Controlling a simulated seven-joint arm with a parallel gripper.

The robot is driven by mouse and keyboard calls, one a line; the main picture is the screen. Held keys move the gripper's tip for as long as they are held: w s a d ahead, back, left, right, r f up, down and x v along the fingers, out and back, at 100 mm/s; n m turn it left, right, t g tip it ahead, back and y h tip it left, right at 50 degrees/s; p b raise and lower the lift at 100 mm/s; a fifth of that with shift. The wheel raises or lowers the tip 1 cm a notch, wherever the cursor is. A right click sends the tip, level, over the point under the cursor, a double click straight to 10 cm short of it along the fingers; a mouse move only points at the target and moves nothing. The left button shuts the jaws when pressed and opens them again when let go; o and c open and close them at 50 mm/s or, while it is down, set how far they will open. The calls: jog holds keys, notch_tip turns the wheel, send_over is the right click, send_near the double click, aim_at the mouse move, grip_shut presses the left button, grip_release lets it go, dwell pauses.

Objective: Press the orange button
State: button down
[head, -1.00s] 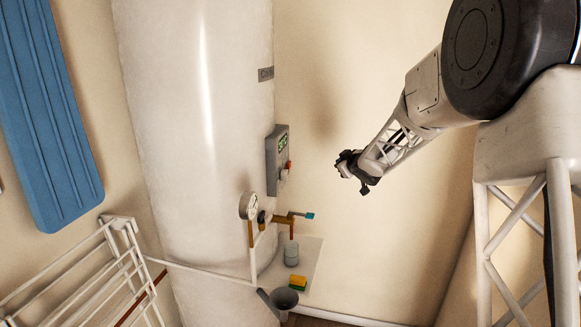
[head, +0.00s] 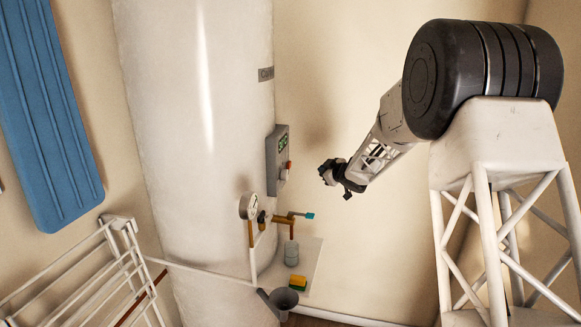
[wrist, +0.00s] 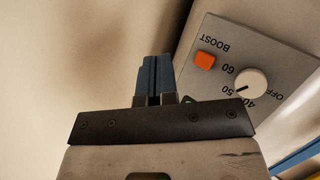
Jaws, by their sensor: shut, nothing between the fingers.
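The orange button (wrist: 204,61) is a small square button marked BOOST on a grey control panel (wrist: 225,35), seen to the right of my fingers in the wrist view. In the head view the orange button (head: 289,165) sits on the grey box (head: 274,160) on the side of the white tank. My gripper (wrist: 157,80) is shut and empty, its two blue fingers together. In the head view my gripper (head: 326,172) is to the right of the button, with a clear gap between them. Part of the panel is hidden behind my gripper in the wrist view.
A white dial (wrist: 250,82) with numbers is beside the button. Below the box are a gauge (head: 249,206), a teal-handled tap (head: 308,215) and a shelf (head: 314,262) with a sponge (head: 298,284). A drying rack (head: 90,265) stands at left.

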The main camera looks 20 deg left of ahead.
jog(key=shift+a, duration=0.1)
jog(key=a, duration=0.8)
jog(key=shift+a, duration=0.25)
jog(key=shift+a, duration=0.95)
dwell(3.3)
jog(key=shift+d, duration=0.9)
jog(key=shift+d, duration=0.15)
jog(key=shift+d, duration=2.4)
